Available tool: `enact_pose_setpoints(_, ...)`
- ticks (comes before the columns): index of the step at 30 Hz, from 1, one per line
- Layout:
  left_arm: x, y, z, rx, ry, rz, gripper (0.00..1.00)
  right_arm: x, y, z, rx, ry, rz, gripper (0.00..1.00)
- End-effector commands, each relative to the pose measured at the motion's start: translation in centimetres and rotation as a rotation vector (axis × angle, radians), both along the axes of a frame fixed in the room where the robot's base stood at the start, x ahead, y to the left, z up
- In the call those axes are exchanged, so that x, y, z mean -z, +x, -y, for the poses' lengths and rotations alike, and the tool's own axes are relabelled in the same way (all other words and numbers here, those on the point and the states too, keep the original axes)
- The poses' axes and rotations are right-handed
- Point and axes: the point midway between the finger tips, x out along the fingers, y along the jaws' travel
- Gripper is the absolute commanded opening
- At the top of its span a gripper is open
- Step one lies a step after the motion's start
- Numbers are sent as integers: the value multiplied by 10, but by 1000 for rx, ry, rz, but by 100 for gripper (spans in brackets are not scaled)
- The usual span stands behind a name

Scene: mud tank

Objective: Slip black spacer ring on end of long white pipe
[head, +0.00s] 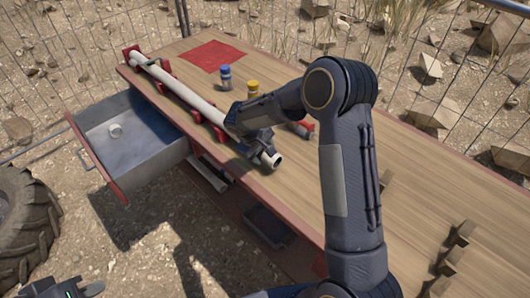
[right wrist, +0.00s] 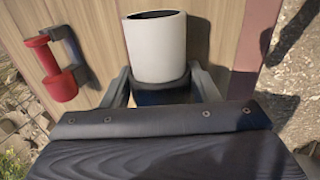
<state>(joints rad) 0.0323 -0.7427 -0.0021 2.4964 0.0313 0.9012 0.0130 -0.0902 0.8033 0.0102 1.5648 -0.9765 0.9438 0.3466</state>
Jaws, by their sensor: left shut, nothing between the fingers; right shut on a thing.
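The long white pipe (head: 185,90) lies along the table's left edge in red holders, its open near end (head: 277,161) towards me. In the right wrist view that end (right wrist: 155,45) shows as a white tube with a dark opening. My right gripper (head: 257,143) is at this end. Its fingers (right wrist: 160,88) are on both sides of the black spacer ring (right wrist: 162,90), which appears to be around the pipe, a little behind its open end. The ring's far side is hidden. My left gripper (head: 90,289) is partly in view at the bottom left, shut and empty, away from the pipe.
A blue-capped bottle (head: 225,78), a yellow-capped bottle (head: 253,88) and a red mat (head: 214,55) are on the table. An open metal drawer (head: 140,155) holds a small white piece (head: 115,130). A red tool (right wrist: 55,70) lies near the pipe. Wooden pegs (head: 455,250) stand at right.

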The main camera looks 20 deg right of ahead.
Motion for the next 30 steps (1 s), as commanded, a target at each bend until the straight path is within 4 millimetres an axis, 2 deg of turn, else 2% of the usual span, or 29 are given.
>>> enact_pose_setpoints(4, 0, 0, 0, 0, 0, 0, 0, 0, 4, -2, -1, -1, -1, 40)
enact_pose_setpoints(5, 0, 0, 0, 0, 0, 0, 0, 0, 3, -2, -1, -1, -1, 58)
enact_pose_setpoints(10, 0, 0, 0, 0, 0, 0, 0, 0, 3, -2, -1, 0, 0, 80)
enact_pose_setpoints(20, 1, 0, 0, 0, 0, 0, 0, -4, 3, -3, 0, 0, 1, 80)
enact_pose_setpoints(30, 8, 0, 0, 0, 0, 0, 0, -53, -5, -23, -2, 2, 4, 80)
